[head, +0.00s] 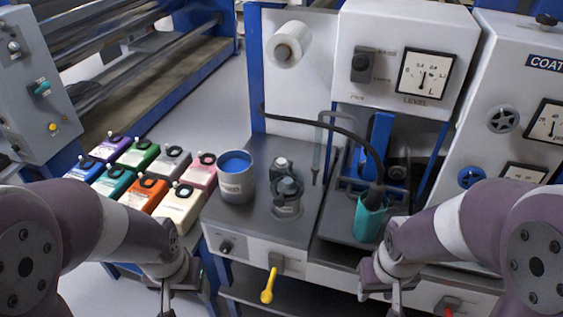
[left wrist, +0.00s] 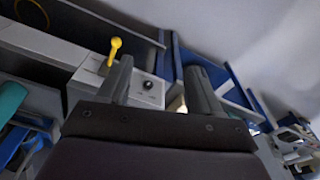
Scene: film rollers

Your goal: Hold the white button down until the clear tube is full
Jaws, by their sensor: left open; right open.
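I cannot make out a white button in either view. A thin greyish upright tube (head: 320,150) with a bent top stands behind the pump on the bench; I cannot tell if it is the clear tube or how full it is. My left gripper (head: 167,298) is low in front of the bench, left of the yellow lever (head: 268,285). The left wrist view shows its two fingers apart and empty (left wrist: 158,88), with the yellow lever (left wrist: 114,50) beyond. My right gripper (head: 386,294) is low in front of the bench below the teal cup, open, nothing seen in it.
A blue-topped can (head: 236,178) and a grey pump (head: 287,190) stand on the bench. A teal cup (head: 369,218) has a black hose in it. A level gauge (head: 425,76) hangs above. The floor at lower left is clear.

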